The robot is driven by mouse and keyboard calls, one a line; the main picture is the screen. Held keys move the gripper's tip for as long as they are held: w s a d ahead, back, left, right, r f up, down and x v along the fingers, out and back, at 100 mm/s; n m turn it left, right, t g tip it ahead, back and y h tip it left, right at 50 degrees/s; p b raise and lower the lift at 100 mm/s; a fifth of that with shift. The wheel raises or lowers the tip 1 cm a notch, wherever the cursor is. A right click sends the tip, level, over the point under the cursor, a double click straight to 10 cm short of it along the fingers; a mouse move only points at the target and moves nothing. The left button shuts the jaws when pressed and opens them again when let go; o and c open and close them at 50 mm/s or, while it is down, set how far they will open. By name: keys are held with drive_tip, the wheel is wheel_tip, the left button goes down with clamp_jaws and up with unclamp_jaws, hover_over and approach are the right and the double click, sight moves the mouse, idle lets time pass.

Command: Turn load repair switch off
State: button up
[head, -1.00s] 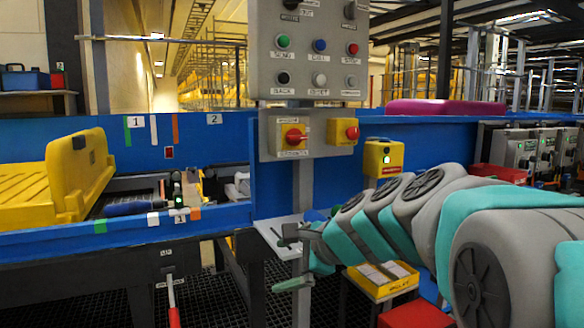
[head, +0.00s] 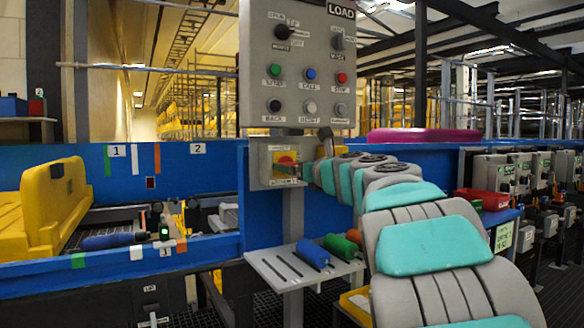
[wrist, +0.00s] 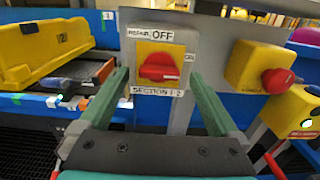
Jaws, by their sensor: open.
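The red rotary switch (wrist: 160,68) sits on a yellow plate in a grey box (wrist: 160,38). Labels around it read REPAIR, OFF at the top, a partly readable one at the right, and SECTION 1 2 below. The red handle lies roughly horizontal. In the head view the switch (head: 287,161) is below the LOAD panel (head: 300,55), partly covered by my gripper. My gripper (wrist: 158,73) is open, its green fingers on either side of the switch box in the wrist view. The handle shows between them; contact cannot be told. The gripper also shows in the head view (head: 303,172).
A yellow box with a red button (wrist: 277,80) is close to the right of the switch. The LOAD panel above carries several buttons and knobs. A shelf with blue and green rollers (head: 305,264) is below. A yellow tray (head: 45,205) is on the conveyor at left.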

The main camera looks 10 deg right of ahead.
drive_tip(key=shift+x, duration=0.85)
drive_tip(key=c, duration=1.4)
